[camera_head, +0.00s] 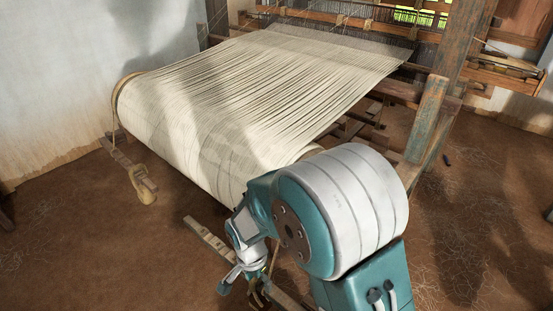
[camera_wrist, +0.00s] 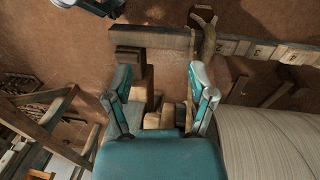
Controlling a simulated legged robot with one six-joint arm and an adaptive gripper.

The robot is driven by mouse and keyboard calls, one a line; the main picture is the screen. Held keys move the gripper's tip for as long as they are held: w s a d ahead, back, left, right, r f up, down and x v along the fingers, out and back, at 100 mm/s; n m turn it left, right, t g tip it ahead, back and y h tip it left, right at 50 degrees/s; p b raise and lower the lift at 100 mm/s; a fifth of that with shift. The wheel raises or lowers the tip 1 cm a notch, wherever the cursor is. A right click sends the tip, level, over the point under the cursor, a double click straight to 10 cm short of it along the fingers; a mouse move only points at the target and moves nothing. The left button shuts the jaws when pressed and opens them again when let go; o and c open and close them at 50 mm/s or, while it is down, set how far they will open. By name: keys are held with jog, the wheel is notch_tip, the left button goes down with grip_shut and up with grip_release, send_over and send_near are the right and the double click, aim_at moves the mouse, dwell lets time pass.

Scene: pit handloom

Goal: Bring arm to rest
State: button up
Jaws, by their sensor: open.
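My gripper (camera_head: 243,284) is low in front of the loom, beside the lower right end of the cloth roll, with my arm folded above it. In the wrist view my gripper (camera_wrist: 162,95) has its two teal fingers spread apart with nothing held between them. Stacked wooden blocks (camera_wrist: 135,62) show beyond and between the fingers. I cannot tell how far they are from the fingertips. My arm hides part of the floor and the near right end of the roll in the head view.
The loom's cream warp roll (camera_head: 190,110) fills the middle. A numbered wooden bar (camera_wrist: 245,47) with a rope (camera_wrist: 207,38) over it lies close to my gripper. A wooden post (camera_head: 428,118) stands right of the roll. The brown floor (camera_head: 110,250) is largely clear at front left.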

jog(key=d+r+n+t+y, duration=0.1)
jog(key=d+r+n, duration=0.1)
jog(key=d+r, duration=0.45)
jog(key=d+r+n+t, duration=0.15)
jog(key=d+r, duration=0.25)
jog(key=r, duration=0.5)
jog(key=s+d+r+n+t, duration=0.3)
jog(key=s+d+r+t, duration=0.1)
jog(key=s+d+r, duration=0.5)
jog(key=s+r, duration=0.1)
jog(key=s, duration=0.1)
jog(key=shift+s+d+r+n, duration=0.25)
jog(key=shift+s+r+n, duration=0.1)
